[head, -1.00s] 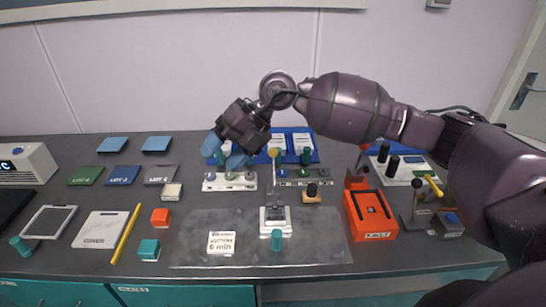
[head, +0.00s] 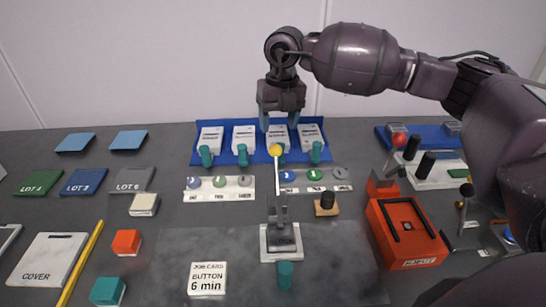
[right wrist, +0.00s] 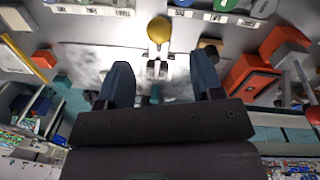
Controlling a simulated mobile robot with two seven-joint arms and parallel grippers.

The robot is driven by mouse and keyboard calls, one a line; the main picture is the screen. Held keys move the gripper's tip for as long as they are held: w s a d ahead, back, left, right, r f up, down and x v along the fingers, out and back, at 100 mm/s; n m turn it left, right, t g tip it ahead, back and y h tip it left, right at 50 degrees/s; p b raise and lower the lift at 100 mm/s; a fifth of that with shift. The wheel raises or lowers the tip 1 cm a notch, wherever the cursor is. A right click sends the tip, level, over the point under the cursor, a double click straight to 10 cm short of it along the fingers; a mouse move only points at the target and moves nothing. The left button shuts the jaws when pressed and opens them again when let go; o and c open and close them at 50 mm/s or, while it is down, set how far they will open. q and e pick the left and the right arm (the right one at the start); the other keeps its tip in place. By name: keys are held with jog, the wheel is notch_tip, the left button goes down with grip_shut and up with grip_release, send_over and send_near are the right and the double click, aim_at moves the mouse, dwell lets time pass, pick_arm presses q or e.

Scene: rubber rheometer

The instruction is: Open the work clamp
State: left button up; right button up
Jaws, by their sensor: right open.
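The work clamp stands on a white base (head: 266,246) on the grey metal plate in the middle of the bench. Its lever (head: 277,180) points up and carries a yellow knob (head: 276,150) at the top. My right gripper (head: 279,122) is open and points down, with its blue fingers just above and apparently behind the knob. In the right wrist view, the yellow knob (right wrist: 159,29) shows centred between the lines of the two open fingers (right wrist: 162,66), beyond their tips. Nothing is held. My left gripper is not in view.
A blue tray (head: 222,160) with white blocks and teal handles lies behind the clamp. Button strips (head: 218,196) flank the lever. A small black knob on a wooden block (head: 326,206) and an orange unit (head: 408,232) stand to the right. A "6 min" card (head: 207,278) lies at left.

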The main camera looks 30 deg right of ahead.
aim_at(275, 157)
jog(key=f, duration=0.6)
jog(key=f+b, duration=0.1)
jog(key=f, duration=0.3)
jog(key=shift+a+f, duration=0.1)
jog(key=shift+a, duration=0.3)
grip_shut()
